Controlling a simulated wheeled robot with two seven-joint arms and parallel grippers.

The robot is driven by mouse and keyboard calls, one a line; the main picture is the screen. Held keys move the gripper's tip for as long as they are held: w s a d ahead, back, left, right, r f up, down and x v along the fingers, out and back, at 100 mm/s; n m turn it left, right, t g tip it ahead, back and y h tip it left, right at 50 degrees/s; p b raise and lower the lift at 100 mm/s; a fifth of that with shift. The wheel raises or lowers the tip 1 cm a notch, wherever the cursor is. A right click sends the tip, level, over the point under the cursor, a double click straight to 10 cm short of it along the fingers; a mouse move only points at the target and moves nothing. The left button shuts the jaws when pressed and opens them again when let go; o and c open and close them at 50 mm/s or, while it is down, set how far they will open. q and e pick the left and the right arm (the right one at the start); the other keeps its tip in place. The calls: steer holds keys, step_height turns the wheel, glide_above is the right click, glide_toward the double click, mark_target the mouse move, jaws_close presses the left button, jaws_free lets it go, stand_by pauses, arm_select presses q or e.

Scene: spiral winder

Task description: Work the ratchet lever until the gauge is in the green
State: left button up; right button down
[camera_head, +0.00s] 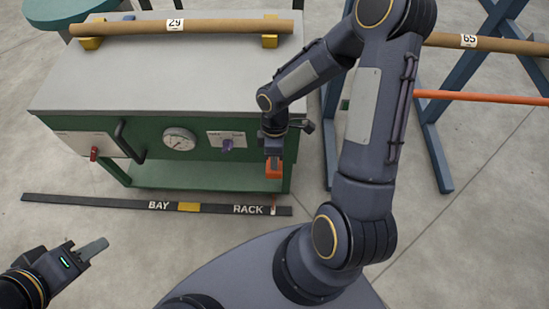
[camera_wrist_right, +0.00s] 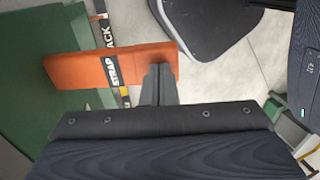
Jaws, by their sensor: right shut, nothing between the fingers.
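The round white gauge (camera_head: 179,139) sits on the green bench front; its needle is too small to read. An orange lever-like piece (camera_head: 274,168) hangs at the bench's right front end. In the right wrist view the orange piece (camera_wrist_right: 112,66) bears a STRAP label. My right gripper (camera_head: 273,152) is shut and empty, just above the orange piece in the head view. In the wrist view its fingertips (camera_wrist_right: 158,72) overlap the piece's right end; I cannot tell whether they touch it. My left gripper (camera_head: 93,248) is low at the left, away from the bench; its jaw gap is unclear.
The green bench (camera_head: 215,172) carries a cardboard tube (camera_head: 180,27) on yellow supports. Its front has a dark handle (camera_head: 125,141), a red lever (camera_head: 94,154) and a knob (camera_head: 227,143). A floor strip (camera_head: 110,202) reads BAY and RACK. A blue rack (camera_head: 437,150) stands right.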

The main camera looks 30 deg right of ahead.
mark_target(274, 177)
steer(key=f+t+b, duration=0.1)
steer(key=f+b, duration=0.1)
steer(key=b, duration=0.3)
steer(key=s+a+f+t+h+b, duration=0.1)
steer(key=f+b, duration=0.2)
steer(key=b, duration=0.1)
steer(key=s+f+t+h+b, duration=0.1)
steer(key=f+t+b, duration=0.1)
steer(key=b, duration=0.3)
steer(key=shift+a+f+b, duration=0.15)
steer(key=shift+f+b, duration=0.1)
steer(key=shift+b, duration=0.05)
steer(key=shift+s+f+b, duration=0.25)
steer(key=shift+f+b, duration=0.55)
steer(key=shift+b, duration=0.1)
steer(key=shift+s+f, duration=0.1)
steer(key=shift+f, duration=0.1)
steer(key=shift+r, duration=0.15)
